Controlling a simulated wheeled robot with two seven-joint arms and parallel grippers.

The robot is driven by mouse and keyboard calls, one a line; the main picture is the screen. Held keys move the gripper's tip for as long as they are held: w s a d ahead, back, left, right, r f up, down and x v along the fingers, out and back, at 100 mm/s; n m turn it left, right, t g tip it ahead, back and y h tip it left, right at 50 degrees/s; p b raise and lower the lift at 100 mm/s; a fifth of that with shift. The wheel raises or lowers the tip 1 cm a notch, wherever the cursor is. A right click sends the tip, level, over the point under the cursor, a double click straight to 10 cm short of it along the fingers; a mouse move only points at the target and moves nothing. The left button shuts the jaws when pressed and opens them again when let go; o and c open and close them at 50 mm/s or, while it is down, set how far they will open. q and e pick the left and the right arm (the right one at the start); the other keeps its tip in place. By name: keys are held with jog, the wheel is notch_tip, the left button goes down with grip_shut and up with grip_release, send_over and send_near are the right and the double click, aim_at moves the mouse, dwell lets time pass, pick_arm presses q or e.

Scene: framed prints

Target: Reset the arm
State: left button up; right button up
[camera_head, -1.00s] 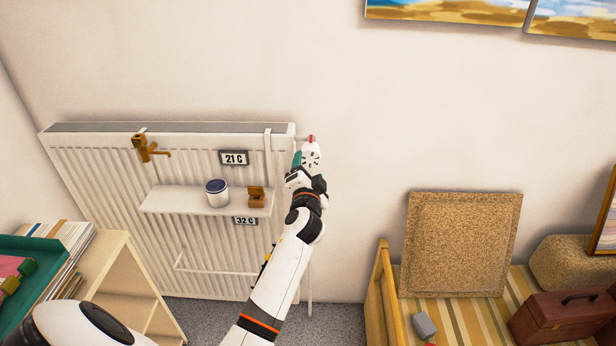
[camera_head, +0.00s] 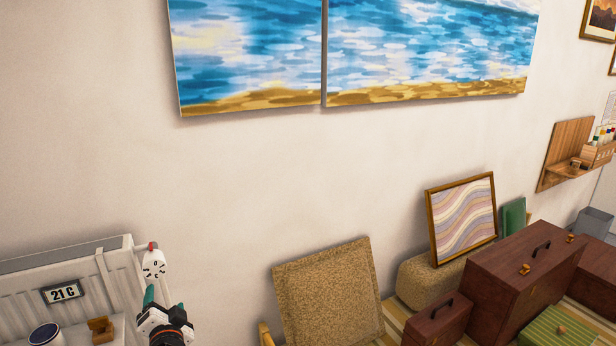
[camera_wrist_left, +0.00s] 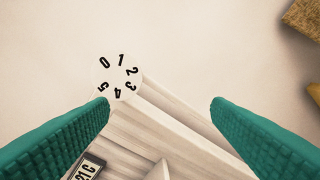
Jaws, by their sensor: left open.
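My left gripper (camera_head: 165,306) is at the lower left of the head view, just below a white numbered dial (camera_head: 153,265) on the radiator's right end. Its teal fingers are spread wide in the wrist view (camera_wrist_left: 163,103), with nothing between them. There the dial (camera_wrist_left: 120,77) shows the numbers 0 to 5 and lies beyond the left fingertip. The dial has a red mark at its top in the head view. My right gripper is not in view.
The white radiator (camera_head: 115,275) bears a 21 C sign (camera_head: 62,292). A cork-like panel (camera_head: 328,295), a wavy framed print (camera_head: 462,218) and brown cases (camera_head: 520,270) stand right. Bare wall lies between.

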pick_arm(q)
jog(key=s+d+f+g+h, duration=0.25)
jog(key=s+f, duration=0.25)
jog(key=f, duration=0.7)
jog(key=s+d+f+g+h, duration=0.2)
jog(key=s+d+f, duration=0.25)
jog(key=f, duration=0.75)
jog(key=s+d+f+g+h, duration=0.25)
jog(key=s+f, duration=0.35)
jog(key=f, duration=0.6)
jog(key=s+d+f+n+g, duration=0.1)
jog(key=s+f, duration=0.5)
jog(key=s, duration=0.6)
jog(key=s+d+f+g, duration=0.1)
jog(key=s+f+g, duration=0.2)
jog(key=s, duration=1)
jog(key=s+d+f+n+g+h, duration=0.1)
jog(key=s+f+g, duration=0.1)
jog(key=s+f, duration=0.7)
jog(key=s, duration=0.3)
jog(key=shift+s+d+n+g, duration=0.15)
jog(key=shift+n+g, duration=0.15)
jog(key=shift+g, duration=0.1)
